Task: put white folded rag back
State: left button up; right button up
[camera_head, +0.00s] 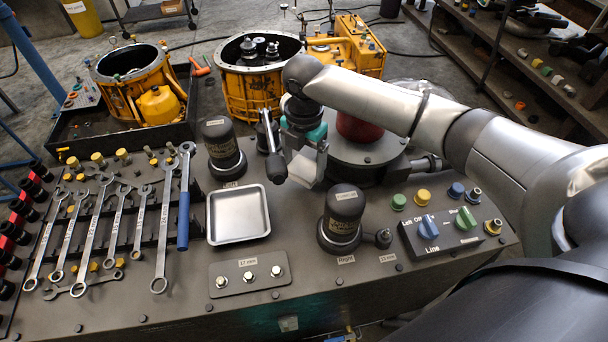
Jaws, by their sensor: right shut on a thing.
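My right gripper (304,152) comes in from the right and points down over the far middle of the dark workbench (190,320). It is shut on the white folded rag (302,169), which shows as a pale block below the gripper. The rag is partly hidden by the fingers, and I cannot tell whether it touches the bench. My left gripper is not in view.
An empty metal tray (238,214) lies left of the gripper. Black domed units (342,218) stand in front and at left (222,146). Several wrenches (165,225) lie on the left. A switch box (440,234) is at right. Yellow housings (250,90) stand behind.

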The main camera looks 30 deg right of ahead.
aim_at(304, 168)
notch_tip(304, 168, down, 4)
jog(key=shift+f+b, duration=0.1)
jog(key=shift+b, duration=0.3)
jog(key=o, duration=0.9)
notch_tip(304, 168, up, 12)
jog(key=shift+r+p, duration=0.15)
jog(key=shift+p, duration=0.95)
